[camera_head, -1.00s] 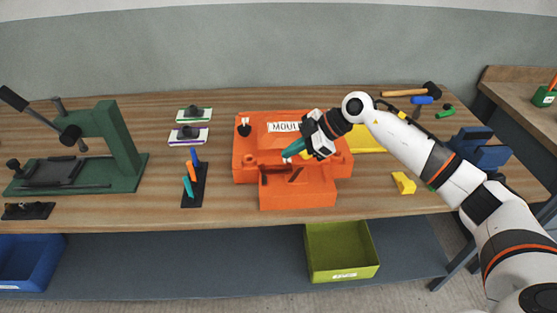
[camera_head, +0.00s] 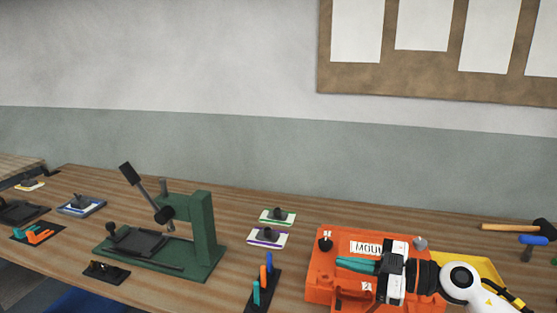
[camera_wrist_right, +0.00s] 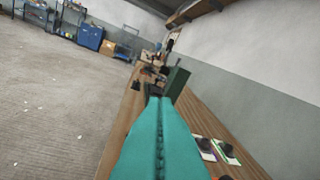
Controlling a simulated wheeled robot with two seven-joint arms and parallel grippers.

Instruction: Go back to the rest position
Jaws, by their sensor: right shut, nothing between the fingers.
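My right gripper (camera_head: 342,264) has teal fingers closed together, with nothing between them. It points left in the head view and appears in front of the orange mould (camera_head: 319,262), which carries a white label; the height between them is hard to judge. In the right wrist view the closed teal fingers (camera_wrist_right: 158,120) point along the wooden bench toward the green press. My right forearm comes in from the lower right. My left gripper is not in view.
The green press (camera_head: 207,235) stands on the bench (camera_head: 60,262) left of the mould. Two small pads, one green-edged (camera_head: 277,217) and one purple-edged (camera_head: 267,237), and a dark tool holder (camera_head: 262,290) lie between. A yellow tray (camera_head: 487,269) and a mallet (camera_head: 510,227) are at right.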

